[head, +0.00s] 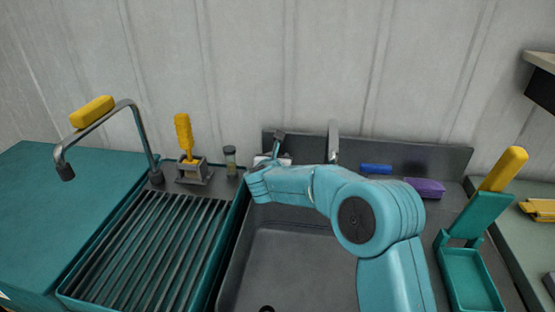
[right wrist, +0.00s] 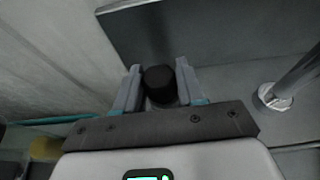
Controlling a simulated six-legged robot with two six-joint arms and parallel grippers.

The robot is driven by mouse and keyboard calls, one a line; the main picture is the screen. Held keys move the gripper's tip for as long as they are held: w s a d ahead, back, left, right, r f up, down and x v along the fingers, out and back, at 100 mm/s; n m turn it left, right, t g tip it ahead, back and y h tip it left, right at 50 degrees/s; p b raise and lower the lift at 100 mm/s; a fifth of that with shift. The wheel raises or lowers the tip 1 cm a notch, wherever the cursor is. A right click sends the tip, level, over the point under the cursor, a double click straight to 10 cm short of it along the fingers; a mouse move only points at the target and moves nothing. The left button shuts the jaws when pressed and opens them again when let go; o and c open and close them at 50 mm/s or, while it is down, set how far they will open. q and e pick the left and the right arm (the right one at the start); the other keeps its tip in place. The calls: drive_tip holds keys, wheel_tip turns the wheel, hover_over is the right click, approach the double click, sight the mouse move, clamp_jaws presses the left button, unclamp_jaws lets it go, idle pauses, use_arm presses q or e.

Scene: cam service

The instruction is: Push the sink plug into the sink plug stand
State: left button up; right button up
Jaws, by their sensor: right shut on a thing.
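The sink plug (right wrist: 160,82) looks like a short black cylinder in the right wrist view. My right gripper (right wrist: 159,86) is shut on it, with one grey finger on each side. In the head view my right gripper (head: 277,146) is at the back rim of the sink, left of the faucet, and the plug cannot be made out there. A small whitish piece (head: 261,159) shows beside the gripper; I cannot tell whether it is the plug stand. What lies under the plug is hidden by the gripper. My left gripper is in neither view.
The faucet (head: 333,142) stands close right of my gripper. A glass jar (head: 230,160) and a holder with a yellow-handled brush (head: 185,138) stand to the left. Blue (head: 376,169) and purple (head: 425,188) blocks lie right. The sink basin (head: 290,265) is mostly empty.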

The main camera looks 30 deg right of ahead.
idle(0.4)
drive_tip(key=o, duration=1.4)
drive_tip(key=shift+r, duration=0.1)
drive_tip(key=shift+o, duration=0.2)
drive_tip(key=shift+s+a, duration=0.1)
drive_tip(key=shift+s, duration=0.05)
drive_tip(key=shift+b+v, duration=1.05)
drive_tip(key=shift+v, duration=1)
drive_tip(key=shift+r, duration=0.1)
drive_tip(key=shift+s+a, duration=0.15)
drive_tip(key=b+v, duration=0.1)
drive_tip(key=v, duration=1.5)
